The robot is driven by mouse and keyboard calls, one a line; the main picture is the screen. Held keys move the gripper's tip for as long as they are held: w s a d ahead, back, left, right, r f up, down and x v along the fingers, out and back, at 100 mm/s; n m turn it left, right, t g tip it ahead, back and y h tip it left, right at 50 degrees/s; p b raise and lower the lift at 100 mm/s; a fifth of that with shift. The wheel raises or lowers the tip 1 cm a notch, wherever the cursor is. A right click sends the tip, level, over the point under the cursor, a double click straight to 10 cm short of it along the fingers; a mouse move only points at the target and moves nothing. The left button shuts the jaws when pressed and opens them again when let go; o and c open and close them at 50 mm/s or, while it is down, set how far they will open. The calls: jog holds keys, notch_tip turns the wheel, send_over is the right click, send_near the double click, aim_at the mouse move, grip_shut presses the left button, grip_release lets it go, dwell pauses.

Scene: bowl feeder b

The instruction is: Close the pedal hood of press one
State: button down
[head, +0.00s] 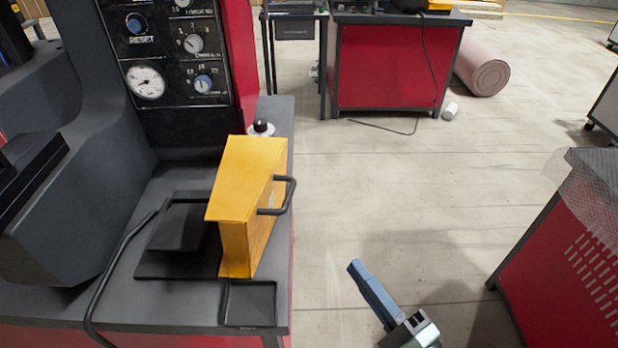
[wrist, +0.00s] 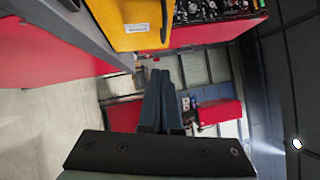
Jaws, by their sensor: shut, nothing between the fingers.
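The yellow pedal hood (head: 245,180) stands swung open at the right edge of the dark press table. Its black bar handle (head: 288,196) sticks out on the right side. The black pedal (head: 180,226) lies uncovered on its base plate, left of the hood. My gripper (head: 355,266) is shut and empty, to the right of the hood and nearer the camera, with floor behind it in the picture. In the wrist view the shut fingers (wrist: 155,78) point toward the hood (wrist: 125,22), which shows a small label and part of its handle; they look apart from it.
The press panel (head: 175,60) with dials stands behind the pedal. A curved black bar (head: 112,262) and a small tray (head: 249,303) are at the table's front. A red cabinet (head: 560,245) stands at right, a red workbench (head: 390,65) behind.

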aim_at(260, 206)
jog(key=s+a+r+p+x, duration=0.1)
jog(key=a+x, duration=0.1)
jog(key=x, duration=1)
jog(key=shift+a+p, duration=0.25)
jog(key=shift+p, duration=0.1)
jog(key=shift+r, duration=0.2)
